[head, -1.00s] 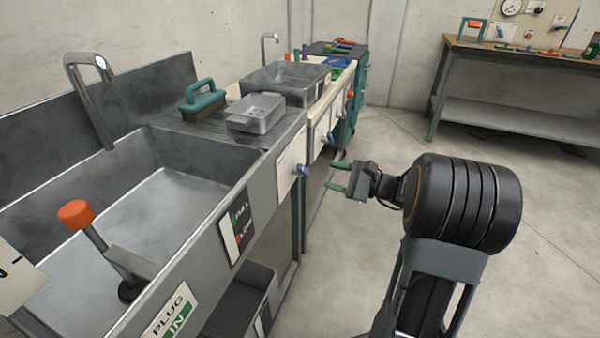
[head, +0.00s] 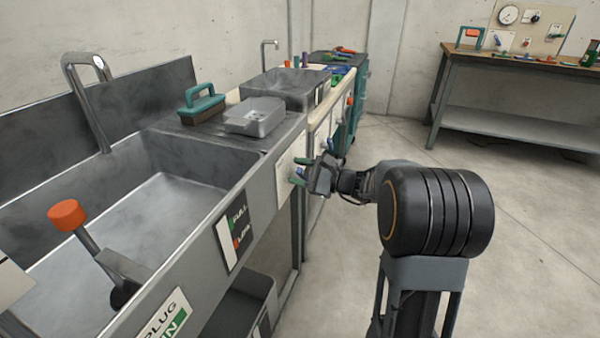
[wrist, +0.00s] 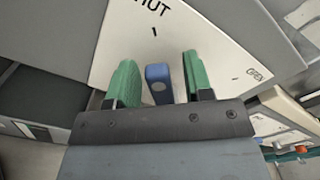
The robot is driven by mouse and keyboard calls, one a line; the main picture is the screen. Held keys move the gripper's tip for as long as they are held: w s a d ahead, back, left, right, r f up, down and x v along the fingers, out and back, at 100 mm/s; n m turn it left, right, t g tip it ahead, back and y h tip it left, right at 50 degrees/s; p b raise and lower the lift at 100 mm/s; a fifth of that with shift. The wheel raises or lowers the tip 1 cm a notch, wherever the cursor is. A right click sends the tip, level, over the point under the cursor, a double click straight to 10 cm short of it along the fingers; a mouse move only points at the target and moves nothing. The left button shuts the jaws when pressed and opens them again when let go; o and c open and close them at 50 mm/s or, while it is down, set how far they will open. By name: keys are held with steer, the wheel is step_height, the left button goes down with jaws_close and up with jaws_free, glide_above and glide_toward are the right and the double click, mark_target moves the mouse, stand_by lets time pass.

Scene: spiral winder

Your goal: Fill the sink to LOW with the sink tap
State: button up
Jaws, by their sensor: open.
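The grey metal sink (head: 165,205) fills the left of the head view, and its floor looks bare. The metal tap spout (head: 88,95) rises at its back wall. A blue tap lever (wrist: 158,84) stands on a white plate (wrist: 165,40) lettered "SHUT" in part and "OPEN" on the right. My gripper (head: 299,171) is at this plate on the sink front. In the wrist view, its two green fingers (wrist: 159,76) are open, one on each side of the lever, with small gaps. The dark level plate (head: 235,228) is on the sink front.
An orange-topped plug lever (head: 68,214) stands in the near sink, above a "PLUG IN" label (head: 165,322). A teal-handled brush (head: 202,104) and a grey tray (head: 255,117) sit on the drainboard. A bench (head: 510,120) stands at the far right, with open floor between.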

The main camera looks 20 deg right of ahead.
steer(key=shift+c, duration=0.5)
jaws_close()
